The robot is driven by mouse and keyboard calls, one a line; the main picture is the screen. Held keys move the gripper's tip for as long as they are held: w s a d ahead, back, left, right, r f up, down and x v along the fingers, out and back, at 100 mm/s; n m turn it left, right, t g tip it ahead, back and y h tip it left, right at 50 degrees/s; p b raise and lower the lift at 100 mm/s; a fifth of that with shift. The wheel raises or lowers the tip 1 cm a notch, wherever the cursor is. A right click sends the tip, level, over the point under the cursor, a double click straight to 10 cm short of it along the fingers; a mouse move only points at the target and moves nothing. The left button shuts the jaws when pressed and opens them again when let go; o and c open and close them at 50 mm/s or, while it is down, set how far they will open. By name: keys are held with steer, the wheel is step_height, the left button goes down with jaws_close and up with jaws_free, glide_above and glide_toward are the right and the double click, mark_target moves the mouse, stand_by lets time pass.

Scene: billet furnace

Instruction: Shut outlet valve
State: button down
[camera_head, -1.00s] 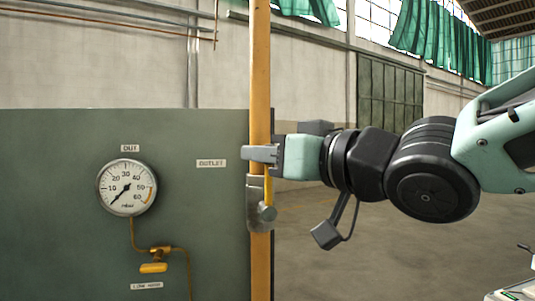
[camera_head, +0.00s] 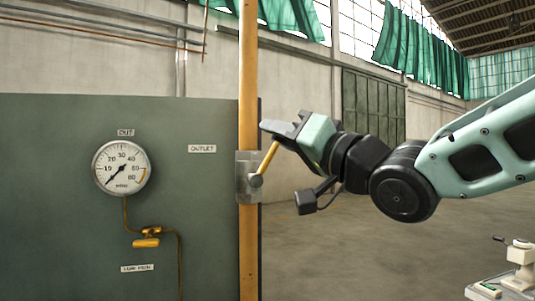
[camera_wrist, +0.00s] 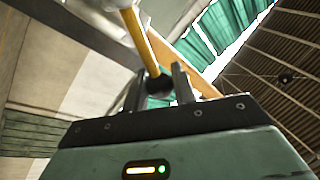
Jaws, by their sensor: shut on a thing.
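The outlet valve sits on a vertical yellow pipe (camera_head: 248,70), with a grey valve body (camera_head: 245,185) beside the OUTLET label (camera_head: 202,149). Its yellow lever (camera_head: 268,158) rises from the pivot and leans to the right, tilted off the pipe's line. My gripper (camera_head: 272,131) is shut on the lever's upper end. In the wrist view, the lever (camera_wrist: 138,38) runs down between the two fingers (camera_wrist: 160,88). The fingers partly hide the lever's end.
A green panel (camera_head: 60,200) stands left of the pipe, with a round pressure gauge (camera_head: 121,168) and a small yellow valve (camera_head: 147,238). Open floor (camera_head: 360,260) lies right of the pipe.

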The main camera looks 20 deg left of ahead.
steer(key=w+d+f+m+t+h+b, duration=0.1)
steer(key=d+f+m+t+h+b, duration=0.1)
steer(key=m+t+b, duration=0.3)
steer(key=w+d+f+m+t+h+b, duration=0.1)
steer(key=f+m+t+h+b, duration=0.2)
steer(key=m+b, duration=1)
step_height(320, 180, down, 3)
steer(key=t+b, duration=0.3)
steer(key=b, duration=0.1)
steer(key=shift+w+d+r+m+h+b, duration=0.2)
steer(key=shift+d+m+h+b, duration=0.1)
steer(key=shift+d+m+h, duration=0.1)
steer(key=c, duration=1.1)
jaws_free()
steer(key=shift+c, duration=0.2)
steer(key=shift+s, duration=0.1)
steer(key=b+v, duration=0.5)
steer(key=v, duration=1.2)
steer(key=shift+s, duration=0.15)
